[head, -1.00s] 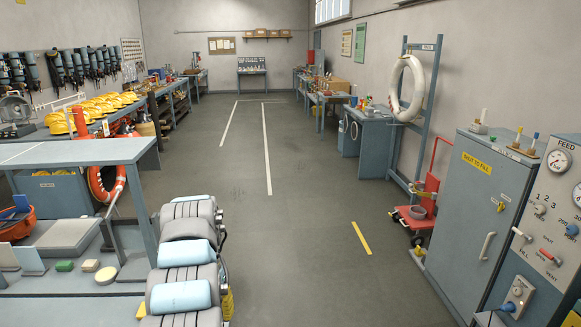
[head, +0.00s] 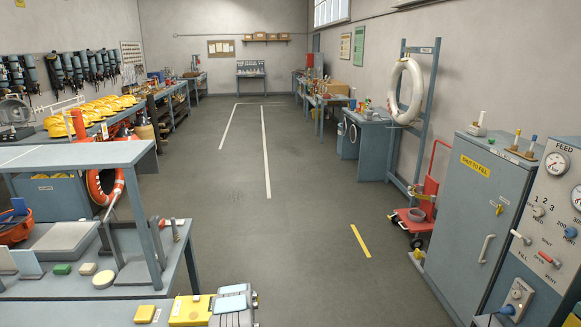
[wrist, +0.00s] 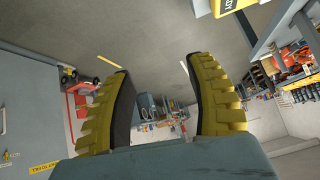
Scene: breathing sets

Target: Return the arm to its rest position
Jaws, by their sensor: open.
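My gripper (wrist: 160,72) shows in the wrist view with its two ridged yellow fingers spread apart. Nothing is between them; grey floor and distant benches show through the gap. The gripper's fingers cannot be made out in the head view.
A bench (head: 80,155) stands at the left. A grey cabinet (head: 480,215) and gauge panel (head: 555,235) stand at the right, behind them a red trolley (head: 425,205) and a rack with a white ring (head: 407,90). The middle floor (head: 300,200) is clear.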

